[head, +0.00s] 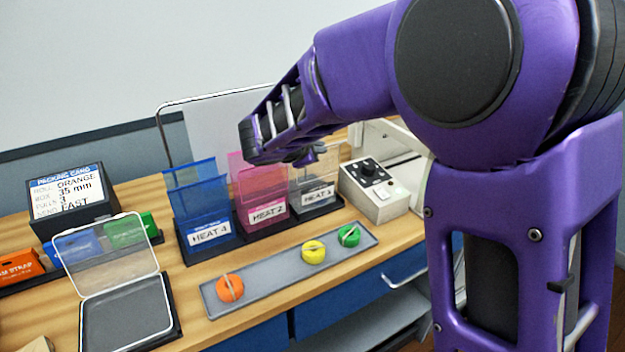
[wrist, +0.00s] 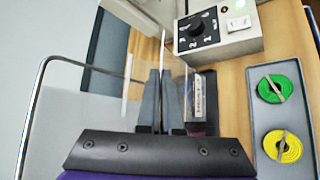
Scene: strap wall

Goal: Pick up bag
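The clear bag's label (wrist: 200,95) shows just right of the fingers, low in the rack.
A grey tray (head: 268,286) with orange, yellow and green rolled straps lies in front of the rack. A dial box (head: 374,190) stands to the right. An open clear-lidded case (head: 125,312) is at left.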

